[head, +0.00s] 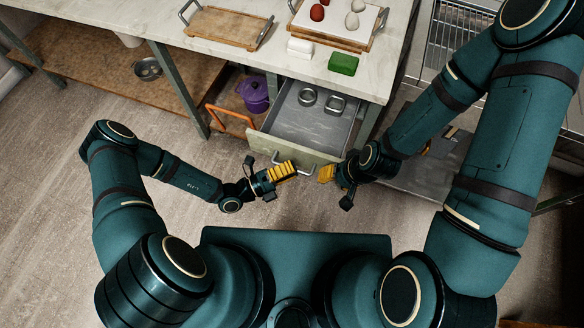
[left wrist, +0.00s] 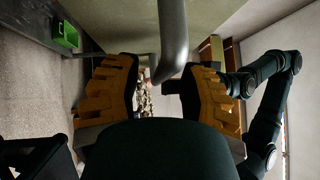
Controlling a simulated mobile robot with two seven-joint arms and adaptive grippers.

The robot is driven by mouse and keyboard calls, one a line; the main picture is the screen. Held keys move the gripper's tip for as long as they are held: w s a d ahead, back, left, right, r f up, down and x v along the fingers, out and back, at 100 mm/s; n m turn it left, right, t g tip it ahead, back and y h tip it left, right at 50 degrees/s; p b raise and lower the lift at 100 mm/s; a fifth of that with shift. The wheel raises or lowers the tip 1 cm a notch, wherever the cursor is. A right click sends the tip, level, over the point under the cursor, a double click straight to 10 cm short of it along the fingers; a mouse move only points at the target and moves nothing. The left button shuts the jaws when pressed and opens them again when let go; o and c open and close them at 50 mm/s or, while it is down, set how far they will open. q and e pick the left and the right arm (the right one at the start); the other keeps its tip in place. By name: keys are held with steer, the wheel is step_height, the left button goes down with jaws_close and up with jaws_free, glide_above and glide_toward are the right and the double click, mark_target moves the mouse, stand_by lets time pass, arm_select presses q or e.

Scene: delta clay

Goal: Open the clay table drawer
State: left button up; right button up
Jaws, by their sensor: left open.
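The table drawer stands pulled out from under the pale worktop, its grey interior (head: 312,122) showing in the head view. Its greenish front panel (head: 283,147) faces me. My left gripper (head: 284,172) is open in front of this panel. In the left wrist view the grey metal handle (left wrist: 172,40) reaches down between the spread yellow fingers of the left gripper (left wrist: 158,92); I cannot tell whether they touch it. My right gripper (head: 327,174) is just right of the left one, near the panel's right end; its jaw state is unclear.
Two small metal items (head: 307,96) lie in the drawer. A purple pot (head: 254,94) and an orange frame (head: 230,117) are left of it. A wooden tray (head: 224,27), a white block (head: 300,47) and a green block (head: 343,64) are on the worktop (head: 375,82). The left floor is clear.

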arm_select(q)
steer(key=v, duration=1.1)
steer(key=shift+s+a, duration=0.15)
steer(key=shift+a, duration=0.1)
steer(key=s+d+m+g+y, duration=0.3)
steer(key=s+m+g+y, duration=0.45)
steer(key=m+g, duration=1)
steer(key=w+r+m+t+y, duration=0.3)
steer(key=w+m+t, duration=0.1)
steer(key=m, duration=0.6)
steer(key=w+r+m+t+y, duration=0.3)
steer(key=m+t, duration=0.3)
steer(key=m, duration=0.4)
steer(key=shift+w+a+r, duration=0.15)
steer(key=shift+w+r, duration=0.05)
steer(key=shift+w, duration=0.4)
steer(key=shift+m+t, duration=0.25)
